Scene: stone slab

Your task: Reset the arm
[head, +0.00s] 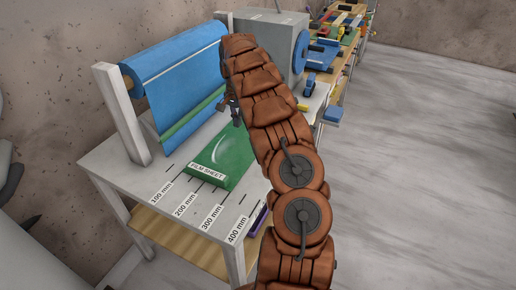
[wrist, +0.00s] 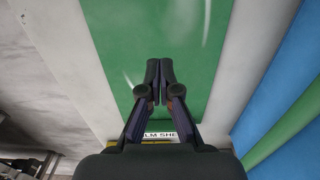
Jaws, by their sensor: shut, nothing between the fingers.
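My arm reaches over the bench, and my gripper (wrist: 160,75) is shut and empty. In the wrist view its fingertips meet over a green film sheet (wrist: 155,30). The gap between fingertips and sheet cannot be told. In the head view the gripper (head: 236,120) shows only in part, with my arm in front of it. The green film sheet (head: 222,160) lies flat on the bench, with a "FILM SHEET" label at its near edge. My fingers partly cover that label in the wrist view.
The light bench (head: 130,165) carries length marks from 100 to 400 mm. A blue roll (head: 180,70) on a stand is behind the sheet. A grey box (head: 270,40) stands beyond, and more benches with tools (head: 340,45) run to the back. Open floor (head: 430,150) lies to the right.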

